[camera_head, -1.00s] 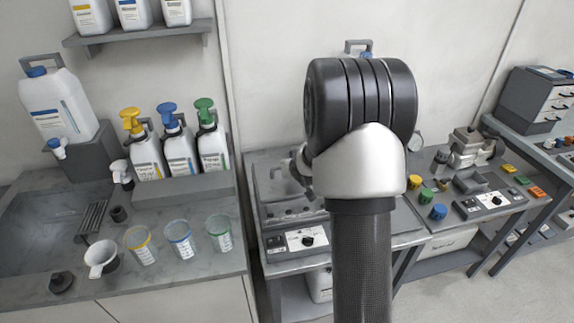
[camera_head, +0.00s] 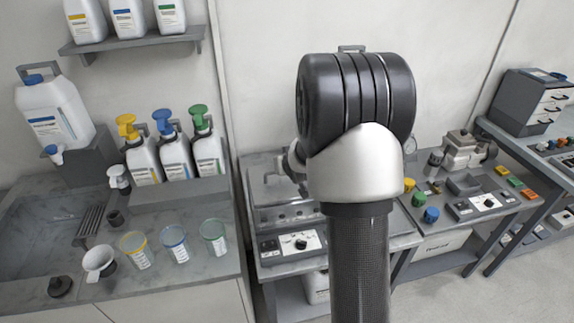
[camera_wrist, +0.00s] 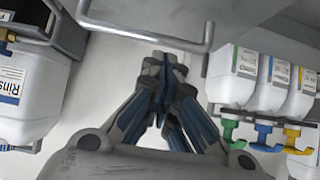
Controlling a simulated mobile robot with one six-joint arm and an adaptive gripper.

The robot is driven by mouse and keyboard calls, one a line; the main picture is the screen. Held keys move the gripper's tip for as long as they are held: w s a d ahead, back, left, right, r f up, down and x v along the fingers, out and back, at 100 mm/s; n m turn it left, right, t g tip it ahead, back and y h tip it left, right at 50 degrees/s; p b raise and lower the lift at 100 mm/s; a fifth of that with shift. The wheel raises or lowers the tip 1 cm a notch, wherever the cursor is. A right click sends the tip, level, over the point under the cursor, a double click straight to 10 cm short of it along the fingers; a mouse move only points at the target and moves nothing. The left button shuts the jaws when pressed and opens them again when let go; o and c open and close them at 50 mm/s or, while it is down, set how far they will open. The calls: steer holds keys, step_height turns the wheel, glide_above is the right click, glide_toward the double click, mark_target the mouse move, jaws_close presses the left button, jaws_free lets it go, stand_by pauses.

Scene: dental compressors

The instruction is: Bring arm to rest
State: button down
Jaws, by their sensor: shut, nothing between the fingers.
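My gripper (camera_wrist: 161,75) shows in the wrist view with its blue-grey fingers together and nothing between them. It points up the picture, in front of a pale wall, and touches nothing that I can see. In the head view my arm stands upright in the middle, with a black joint and white elbow. The gripper is hidden there behind the arm.
In the wrist view a white canister (camera_wrist: 30,95) is at left, a metal handle (camera_wrist: 150,40) above the fingertips, and several pump bottles (camera_wrist: 235,80) at right. The head view shows a counter with beakers (camera_head: 173,243) at left and a workbench (camera_head: 470,205) at right.

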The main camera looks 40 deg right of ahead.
steer(key=s+a+f, duration=0.3)
steer(key=s+f, duration=0.1)
steer(key=s, duration=0.3)
steer(key=shift+f, duration=0.35)
